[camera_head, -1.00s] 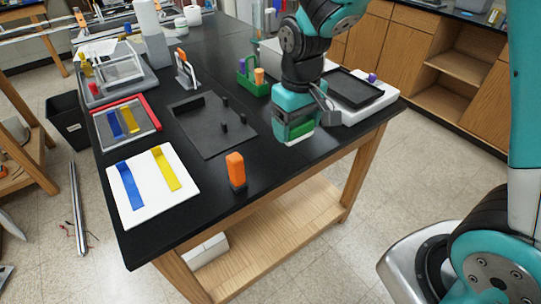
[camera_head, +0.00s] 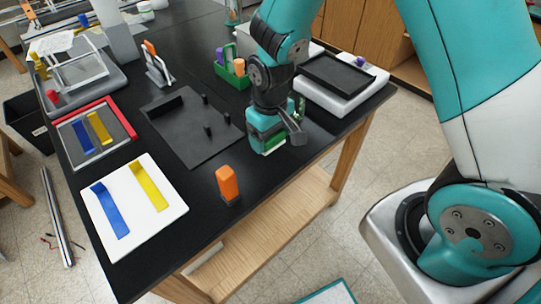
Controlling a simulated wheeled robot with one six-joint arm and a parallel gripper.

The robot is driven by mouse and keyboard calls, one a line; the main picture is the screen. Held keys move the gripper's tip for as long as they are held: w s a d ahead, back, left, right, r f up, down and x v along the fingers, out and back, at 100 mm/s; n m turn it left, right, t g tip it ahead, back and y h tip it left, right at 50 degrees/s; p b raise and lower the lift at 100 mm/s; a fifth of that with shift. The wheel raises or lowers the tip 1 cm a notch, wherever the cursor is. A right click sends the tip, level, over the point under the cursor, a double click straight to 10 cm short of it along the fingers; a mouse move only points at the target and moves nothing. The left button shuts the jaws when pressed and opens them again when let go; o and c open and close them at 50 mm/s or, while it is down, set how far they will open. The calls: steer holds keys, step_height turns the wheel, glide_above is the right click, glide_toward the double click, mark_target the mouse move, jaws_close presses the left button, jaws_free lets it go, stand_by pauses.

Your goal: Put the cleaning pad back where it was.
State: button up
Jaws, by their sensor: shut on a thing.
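My gripper (camera_head: 271,140) is at the front right part of the black table, just in front of the green caddy. It is shut on a small block with a green band and a pale underside, which I take as the cleaning pad (camera_head: 272,147). The fingers hide most of the pad. I cannot tell whether the pad touches the table or hangs just above it. A black plate (camera_head: 185,135) with a raised block and several short pegs lies to the left of my gripper.
An orange block on a dark base (camera_head: 228,185) stands near the front edge. A white board (camera_head: 165,205) with blue and yellow strips lies at left, a red-edged tray (camera_head: 128,131) behind it. The green caddy (camera_head: 236,77) and a white box with black top (camera_head: 336,98) stand behind my gripper.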

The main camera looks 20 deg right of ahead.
mark_target(271, 168)
step_height(271, 168, down, 9)
steer(key=shift+f+p, duration=0.1)
steer(key=shift+p, duration=0.65)
steer(key=shift+f, duration=0.15)
steer(key=o, duration=1)
step_height(271, 168, up, 12)
steer(key=b, duration=0.3)
steer(key=s+a+r+n+y, duration=0.1)
steer(key=s+r, duration=0.5)
steer(key=s+a+r+n+y, duration=0.1)
steer(key=s+a+r, duration=0.1)
steer(key=s+r, duration=0.4)
steer(key=s+a+r+n+y, duration=0.1)
steer(key=s+r+y, duration=0.1)
steer(key=s+r, duration=0.4)
steer(key=shift+s+a+r+n, duration=0.15)
steer(key=shift+s+a+n, duration=0.05)
steer(key=shift+a+n, duration=0.1)
